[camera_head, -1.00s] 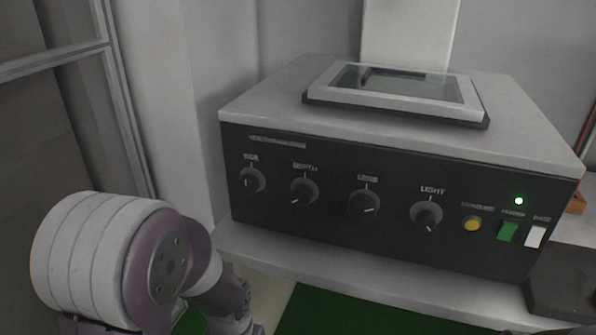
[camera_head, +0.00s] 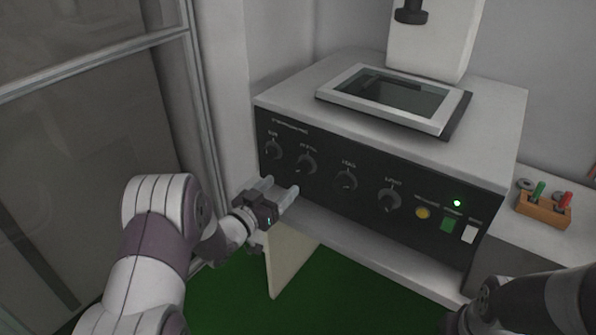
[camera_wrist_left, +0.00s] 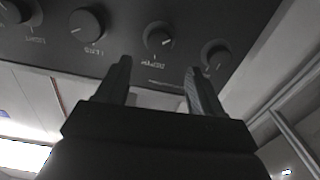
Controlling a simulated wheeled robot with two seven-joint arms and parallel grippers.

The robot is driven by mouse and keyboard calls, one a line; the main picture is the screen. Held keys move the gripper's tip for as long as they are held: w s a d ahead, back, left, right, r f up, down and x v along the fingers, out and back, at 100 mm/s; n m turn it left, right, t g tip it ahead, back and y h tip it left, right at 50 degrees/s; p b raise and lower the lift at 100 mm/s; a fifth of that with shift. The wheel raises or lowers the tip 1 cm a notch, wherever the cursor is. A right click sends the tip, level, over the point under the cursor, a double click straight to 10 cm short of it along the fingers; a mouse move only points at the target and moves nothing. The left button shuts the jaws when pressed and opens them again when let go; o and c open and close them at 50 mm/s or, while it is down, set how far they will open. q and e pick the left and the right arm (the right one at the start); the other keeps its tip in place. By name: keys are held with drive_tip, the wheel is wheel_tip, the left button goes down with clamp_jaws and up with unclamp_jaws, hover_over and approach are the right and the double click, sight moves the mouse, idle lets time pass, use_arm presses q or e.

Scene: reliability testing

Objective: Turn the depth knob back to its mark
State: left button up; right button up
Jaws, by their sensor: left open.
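The depth knob (camera_head: 306,164) is a round dark knob, second from the left on the black front panel (camera_head: 330,206). My left gripper (camera_head: 280,187) is open and empty, just in front of the panel, below and left of the depth knob in the head view. In the wrist view its fingertips (camera_wrist_left: 160,68) lie apart, below the knob, with no visible contact.
A yellow button (camera_head: 422,213), green switch (camera_head: 451,224) and white switch (camera_head: 470,234) sit at right. A wooden holder (camera_head: 543,209) stands beyond. My right arm shows at lower right.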

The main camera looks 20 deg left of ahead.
sight(301, 169)
use_arm(q)
drive_tip(key=x, duration=0.9)
drive_tip(key=shift+d, duration=0.15)
drive_tip(key=c, duration=1.1)
